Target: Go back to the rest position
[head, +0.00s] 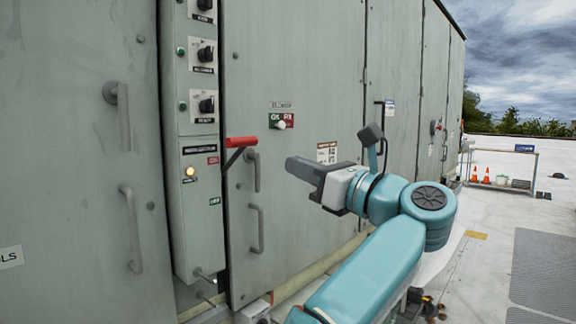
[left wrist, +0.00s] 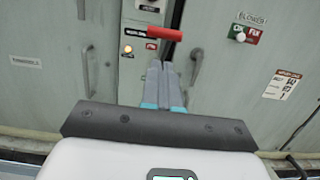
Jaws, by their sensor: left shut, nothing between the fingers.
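My left gripper (head: 292,165) is raised in front of the grey-green cooler cabinet, its dark fingers pointing left in the head view. In the left wrist view its fingers (left wrist: 164,72) are together and empty. A red lever handle (head: 241,141) sticks out from the cabinet, left of the fingertips and apart from them in the head view. The same red handle (left wrist: 159,33) shows beyond the fingertips in the left wrist view. My right gripper is in neither view.
A narrow control panel (head: 197,236) carries black rotary knobs and a lit amber lamp (head: 190,171). Door handles (head: 258,228) project from the cabinet doors. A green and red switch plate (head: 281,121) is above the gripper. Open roof, orange cones (head: 486,175) and a railing lie to the right.

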